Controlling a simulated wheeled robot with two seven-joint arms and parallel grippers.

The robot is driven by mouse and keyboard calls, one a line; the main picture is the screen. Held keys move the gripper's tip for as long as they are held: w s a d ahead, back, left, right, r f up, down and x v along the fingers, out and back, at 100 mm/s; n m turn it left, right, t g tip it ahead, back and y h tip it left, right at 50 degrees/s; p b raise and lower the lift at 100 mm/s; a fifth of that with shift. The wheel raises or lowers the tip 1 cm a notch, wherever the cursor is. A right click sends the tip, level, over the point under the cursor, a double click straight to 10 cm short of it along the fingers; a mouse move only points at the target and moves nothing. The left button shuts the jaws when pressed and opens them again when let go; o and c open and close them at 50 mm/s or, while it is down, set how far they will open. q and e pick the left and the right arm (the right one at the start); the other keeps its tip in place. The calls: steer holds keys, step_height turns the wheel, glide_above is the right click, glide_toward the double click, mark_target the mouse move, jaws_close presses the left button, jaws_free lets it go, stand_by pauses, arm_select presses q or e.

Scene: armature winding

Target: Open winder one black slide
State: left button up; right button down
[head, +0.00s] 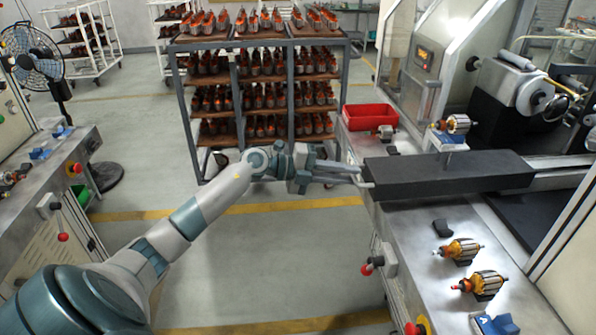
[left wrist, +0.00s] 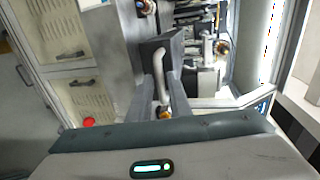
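The black slide (head: 447,172) is a long dark block lying across the winder one bench at the right in the head view. A light bent handle (head: 365,181) sticks out from its left end. My left gripper (head: 352,174) points right, with its fingertips at this handle. In the left wrist view the slide (left wrist: 172,46) is ahead of the gripper, and the handle (left wrist: 161,68) shows between the two fingers (left wrist: 163,90). The fingers are spread, with gaps visible beside the handle. My right gripper is out of view.
Armatures (head: 458,249) rest on the bench in front of the slide, with a small black block (head: 443,228). A red bin (head: 369,117) stands behind it. A loaded rack (head: 262,85) stands at the back. The floor left of the bench is clear.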

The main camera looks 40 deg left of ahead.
arm_select(q)
steer(key=b+v, duration=0.5)
steer(key=v, duration=1)
steer(key=shift+f, duration=0.1)
